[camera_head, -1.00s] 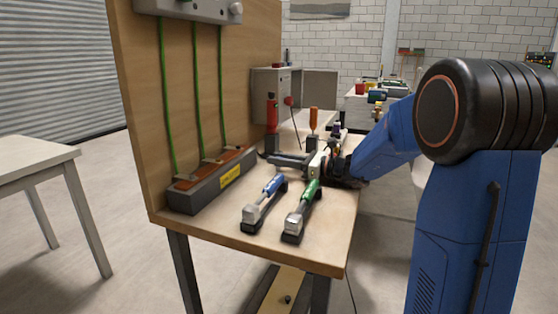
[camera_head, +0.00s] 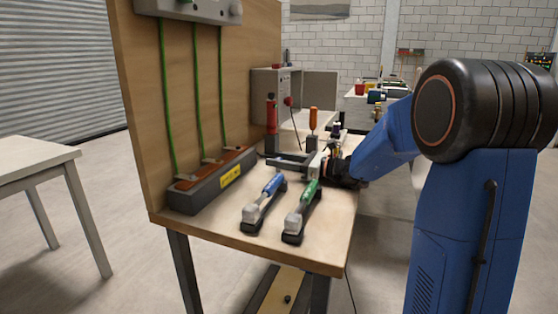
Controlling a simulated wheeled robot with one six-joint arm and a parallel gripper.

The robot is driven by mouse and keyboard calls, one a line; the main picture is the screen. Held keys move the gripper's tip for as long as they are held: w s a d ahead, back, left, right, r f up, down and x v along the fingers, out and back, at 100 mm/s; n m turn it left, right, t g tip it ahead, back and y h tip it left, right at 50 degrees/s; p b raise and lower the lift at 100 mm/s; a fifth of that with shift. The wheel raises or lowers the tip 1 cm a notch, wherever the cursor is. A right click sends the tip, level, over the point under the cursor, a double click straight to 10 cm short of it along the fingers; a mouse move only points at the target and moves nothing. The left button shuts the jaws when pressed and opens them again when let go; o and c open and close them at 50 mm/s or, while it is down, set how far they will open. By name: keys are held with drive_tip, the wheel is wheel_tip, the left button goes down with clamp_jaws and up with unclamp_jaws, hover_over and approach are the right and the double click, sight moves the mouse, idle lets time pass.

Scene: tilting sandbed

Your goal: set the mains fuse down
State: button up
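My gripper (camera_head: 289,161) is over the back half of the wooden bench, its fingers pointing left. The two dark fingers look apart, with a narrow gap and nothing clearly visible between them. I cannot pick out the mains fuse for certain; it may be hidden by the gripper or too small to tell. A blue-handled tool (camera_head: 271,187) and a green-handled tool (camera_head: 309,191) lie in dark cradles in front of the gripper.
A grey block with copper-coloured bars (camera_head: 205,187) and a yellow label runs along the back panel (camera_head: 140,100). A red upright object (camera_head: 271,113) and an orange-handled tool (camera_head: 313,118) stand behind the gripper. The bench (camera_head: 335,235) is bare at front right.

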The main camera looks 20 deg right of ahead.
drive_tip(key=shift+f, duration=0.35)
drive_tip(key=v, duration=1.2)
drive_tip(key=shift+r, duration=0.4)
